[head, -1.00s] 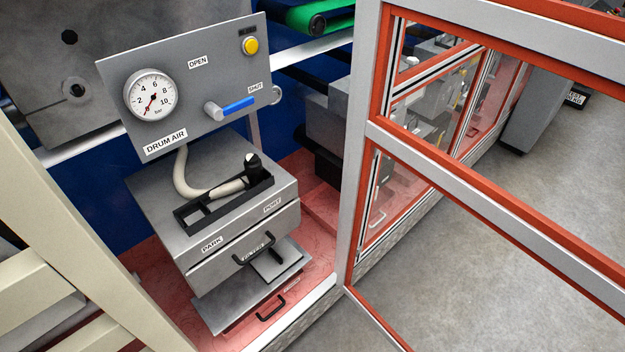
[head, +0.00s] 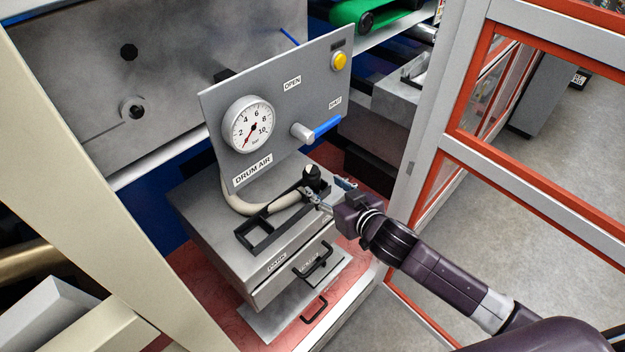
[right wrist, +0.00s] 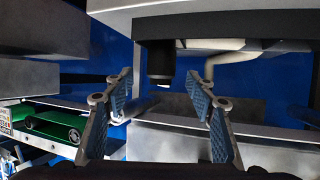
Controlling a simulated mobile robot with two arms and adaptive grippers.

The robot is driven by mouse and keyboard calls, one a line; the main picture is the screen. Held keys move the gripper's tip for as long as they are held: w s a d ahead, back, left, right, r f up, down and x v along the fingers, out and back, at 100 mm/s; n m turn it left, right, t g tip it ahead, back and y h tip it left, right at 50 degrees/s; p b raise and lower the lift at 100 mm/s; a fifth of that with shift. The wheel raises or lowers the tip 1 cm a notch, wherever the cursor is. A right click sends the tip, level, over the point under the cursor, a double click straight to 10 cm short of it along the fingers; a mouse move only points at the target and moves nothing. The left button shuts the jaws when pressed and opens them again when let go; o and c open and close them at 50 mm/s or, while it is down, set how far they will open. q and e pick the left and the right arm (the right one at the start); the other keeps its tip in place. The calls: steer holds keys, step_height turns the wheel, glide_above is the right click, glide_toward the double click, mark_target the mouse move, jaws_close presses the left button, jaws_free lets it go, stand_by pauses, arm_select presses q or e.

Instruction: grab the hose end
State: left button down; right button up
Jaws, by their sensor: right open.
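The hose end (head: 312,178) is a black fitting on a cream hose (head: 240,205). It lies in the black tray frame (head: 255,238) on top of the grey box, below the DRUM AIR panel. My right gripper (head: 326,188) is open beside the fitting, at its right. In the right wrist view the black hose end (right wrist: 160,65) shows in the gap between the two open fingers of the gripper (right wrist: 157,82), around or just past the tips. No grip on it shows. My left gripper is not in view.
The grey panel (head: 280,105) with a gauge, a blue-handled valve (head: 318,130) and a yellow button stands close behind the hose. An orange-and-grey door frame (head: 450,150) is on the right. A cream post (head: 110,190) runs down the left. Drawer handles (head: 314,262) stick out below.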

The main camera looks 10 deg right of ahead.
mark_target(316, 180)
steer(key=shift+w+a+f, duration=0.1)
steer(key=shift+w+a, duration=0.05)
steer(key=shift+w, duration=0.35)
steer(key=shift+w+a+f, duration=0.1)
steer(key=shift+w+a, duration=0.05)
steer(key=shift+w, duration=0.35)
steer(key=shift+w+a+f, duration=0.15)
steer(key=shift+w+a, duration=0.05)
steer(key=shift+w, duration=0.2)
steer(key=shift+w+p, duration=0.2)
steer(key=shift+p, duration=0.2)
steer(key=shift+p+x, duration=0.55)
steer(key=shift+x, duration=1.75)
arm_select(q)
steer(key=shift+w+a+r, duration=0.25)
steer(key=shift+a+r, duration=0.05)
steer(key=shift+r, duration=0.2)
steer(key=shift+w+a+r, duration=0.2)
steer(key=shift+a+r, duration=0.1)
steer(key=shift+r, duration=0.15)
arm_select(e)
steer(key=shift+f, duration=0.15)
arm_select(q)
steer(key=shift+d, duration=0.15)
arm_select(e)
steer(key=shift+s, duration=0.1)
steer(key=shift+c, duration=0.4)
steer(key=c, duration=1.3)
